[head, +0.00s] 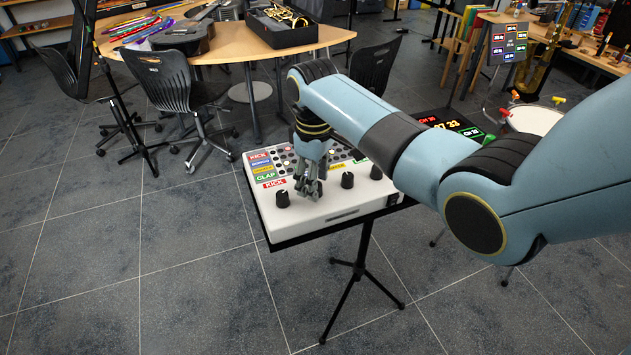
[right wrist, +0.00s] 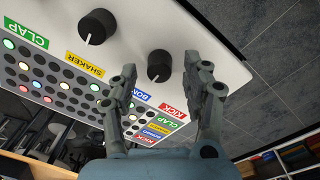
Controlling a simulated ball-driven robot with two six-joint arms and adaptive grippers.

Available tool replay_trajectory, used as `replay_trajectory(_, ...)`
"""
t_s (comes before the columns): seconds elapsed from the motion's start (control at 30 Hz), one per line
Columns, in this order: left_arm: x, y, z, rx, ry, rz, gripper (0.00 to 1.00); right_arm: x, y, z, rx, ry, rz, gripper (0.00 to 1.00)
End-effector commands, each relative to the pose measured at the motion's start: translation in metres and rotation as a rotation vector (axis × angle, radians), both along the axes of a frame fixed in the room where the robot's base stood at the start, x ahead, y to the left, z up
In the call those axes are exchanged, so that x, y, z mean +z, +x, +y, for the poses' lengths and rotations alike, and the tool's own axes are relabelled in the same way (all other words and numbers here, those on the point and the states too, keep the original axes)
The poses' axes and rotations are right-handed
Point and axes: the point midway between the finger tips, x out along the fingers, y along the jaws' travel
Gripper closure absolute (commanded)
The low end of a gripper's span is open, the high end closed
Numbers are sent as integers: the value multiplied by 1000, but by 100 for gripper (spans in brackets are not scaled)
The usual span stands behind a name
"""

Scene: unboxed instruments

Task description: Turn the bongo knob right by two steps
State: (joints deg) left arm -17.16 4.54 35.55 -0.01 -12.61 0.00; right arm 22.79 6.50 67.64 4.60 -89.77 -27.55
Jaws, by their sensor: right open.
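The white drum machine (head: 330,208) stands on a black stand, with a row of black knobs along its front. The bongo knob (right wrist: 160,66) sits beside the blue BONGO label (right wrist: 142,95) in the right wrist view; its white pointer faces down and slightly left there. My right gripper (head: 309,192) points down over this knob and mostly hides it in the head view. In the right wrist view its open fingers (right wrist: 162,62) lie on either side of the knob, with gaps visible. I cannot tell how far down they reach. My left gripper is not in view.
The shaker knob (right wrist: 98,26) is beside the bongo knob. The kick knob (head: 282,199) and clap knob (head: 376,172) are at the row's ends. Pads and colored labels lie behind. A small display (head: 450,122) stands close by at the right. Chairs and a table are farther back.

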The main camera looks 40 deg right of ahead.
Motion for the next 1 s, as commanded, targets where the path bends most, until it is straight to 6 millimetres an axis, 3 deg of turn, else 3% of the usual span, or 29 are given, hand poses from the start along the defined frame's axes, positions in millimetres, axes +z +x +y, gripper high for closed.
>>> replay_trajectory(0.37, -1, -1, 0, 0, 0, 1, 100, -9, 0, 0, 0, 0, -1, 51)
replay_trajectory(0.77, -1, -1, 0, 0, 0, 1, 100, -9, 0, 0, -1, 0, -1, 100)
replay_trajectory(1.0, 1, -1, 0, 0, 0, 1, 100, -8, 0, 0, -14, -1, -1, 100)
